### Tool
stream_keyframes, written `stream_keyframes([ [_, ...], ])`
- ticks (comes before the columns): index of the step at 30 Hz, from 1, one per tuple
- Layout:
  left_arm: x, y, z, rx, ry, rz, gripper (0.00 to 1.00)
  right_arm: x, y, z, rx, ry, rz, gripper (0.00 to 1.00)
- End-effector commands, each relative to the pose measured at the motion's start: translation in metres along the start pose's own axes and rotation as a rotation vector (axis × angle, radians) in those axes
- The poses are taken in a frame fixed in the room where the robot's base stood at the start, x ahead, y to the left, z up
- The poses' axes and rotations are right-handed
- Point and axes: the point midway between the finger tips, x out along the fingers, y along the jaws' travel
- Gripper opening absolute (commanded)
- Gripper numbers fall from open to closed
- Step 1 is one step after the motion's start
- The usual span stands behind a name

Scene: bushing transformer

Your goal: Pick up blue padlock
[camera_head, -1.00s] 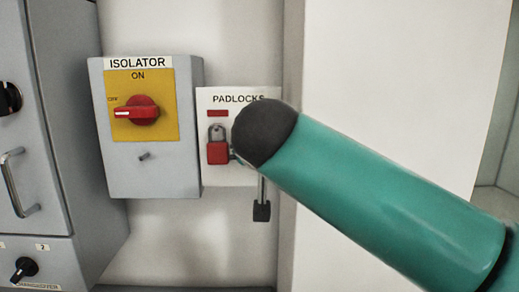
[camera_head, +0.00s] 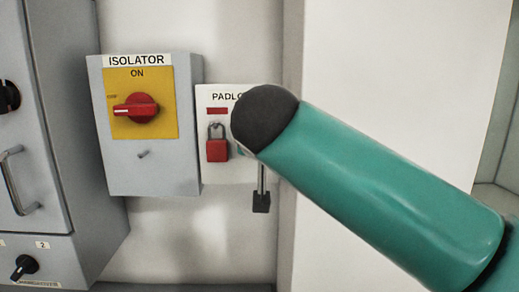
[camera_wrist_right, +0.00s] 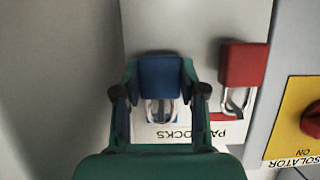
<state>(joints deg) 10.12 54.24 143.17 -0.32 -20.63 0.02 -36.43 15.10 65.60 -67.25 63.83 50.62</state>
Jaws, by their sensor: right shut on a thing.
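The blue padlock (camera_wrist_right: 160,76) is between the two fingers of my right gripper (camera_wrist_right: 160,92) in the right wrist view. The fingers are shut on its body from both sides. Its metal shackle (camera_wrist_right: 161,110) shows in front of the white padlock board (camera_wrist_right: 187,25); I cannot tell whether it still hangs on the board. In the head view my right arm hides the blue padlock and the gripper's fingers. My left gripper is not in view.
A red padlock (camera_head: 217,150) hangs on the board, close beside the blue one; it also shows in the wrist view (camera_wrist_right: 243,65). The isolator box (camera_head: 150,170) with a red switch (camera_head: 136,109) stands left of the board. A grey cabinet (camera_head: 60,130) is at the far left.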

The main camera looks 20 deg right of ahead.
Motion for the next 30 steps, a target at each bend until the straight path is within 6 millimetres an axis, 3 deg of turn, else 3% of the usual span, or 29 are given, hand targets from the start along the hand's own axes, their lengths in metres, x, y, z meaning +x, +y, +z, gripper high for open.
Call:
stream_keyframes([
  [1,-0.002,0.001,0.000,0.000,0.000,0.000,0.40,-0.003,-0.001,-0.006,0.001,0.003,-0.002,0.00],
  [8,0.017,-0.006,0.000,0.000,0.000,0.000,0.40,-0.039,-0.002,0.014,-0.001,0.004,-0.006,0.00],
  [21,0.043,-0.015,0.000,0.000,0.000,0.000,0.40,-0.141,-0.002,0.056,-0.002,0.003,-0.007,0.00],
  [30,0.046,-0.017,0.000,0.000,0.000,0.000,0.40,-0.167,-0.001,0.065,-0.001,0.002,-0.003,0.00],
])
